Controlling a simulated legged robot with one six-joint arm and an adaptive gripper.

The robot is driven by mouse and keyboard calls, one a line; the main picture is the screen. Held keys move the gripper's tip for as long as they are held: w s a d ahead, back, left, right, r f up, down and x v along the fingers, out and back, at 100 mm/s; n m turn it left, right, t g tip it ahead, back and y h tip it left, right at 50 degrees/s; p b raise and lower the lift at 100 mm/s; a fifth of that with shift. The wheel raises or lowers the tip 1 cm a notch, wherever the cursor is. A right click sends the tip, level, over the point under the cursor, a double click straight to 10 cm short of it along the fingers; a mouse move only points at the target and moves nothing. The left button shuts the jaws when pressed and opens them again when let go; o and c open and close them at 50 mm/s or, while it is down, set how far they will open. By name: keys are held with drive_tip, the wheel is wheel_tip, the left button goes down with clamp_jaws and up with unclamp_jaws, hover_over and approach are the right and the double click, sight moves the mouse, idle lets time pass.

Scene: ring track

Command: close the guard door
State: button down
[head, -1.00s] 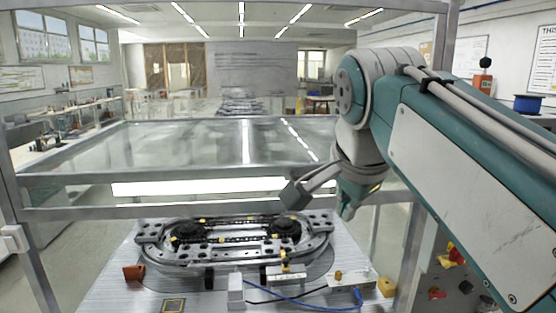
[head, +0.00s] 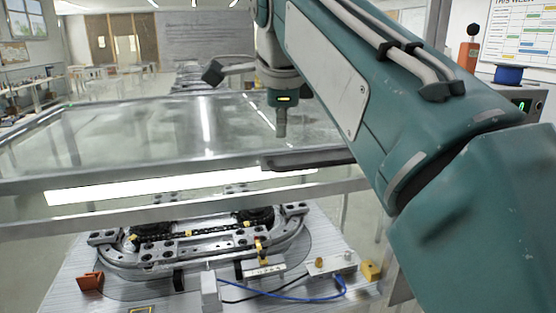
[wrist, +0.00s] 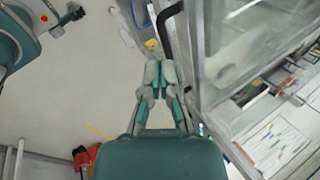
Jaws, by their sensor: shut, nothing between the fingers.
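The guard door (head: 110,188) is a clear panel in a grey metal frame. In the head view it spans the middle, sloping away, with its near rail across the back of the ring track (head: 150,262). A dark bar handle (head: 308,159) sits on its right part. In the wrist view a black bent handle (wrist: 169,35) stands beside the metal frame (wrist: 195,60). My gripper (wrist: 160,72) is shut and empty, its fingertips close to the handle's lower end; contact cannot be told. In the head view my gripper (head: 280,130) appears just above the handle.
The track's table (head: 60,285) carries an orange block (head: 90,282), a white connector box (head: 332,263) with a blue cable, and a yellow block (head: 371,271). My arm covers the right side. In the wrist view, open floor (wrist: 80,95) lies left of my gripper.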

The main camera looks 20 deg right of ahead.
sight(278, 168)
drive_tip(key=x, duration=0.9)
drive_tip(key=shift+w+a, duration=0.1)
drive_tip(key=shift+a, duration=0.05)
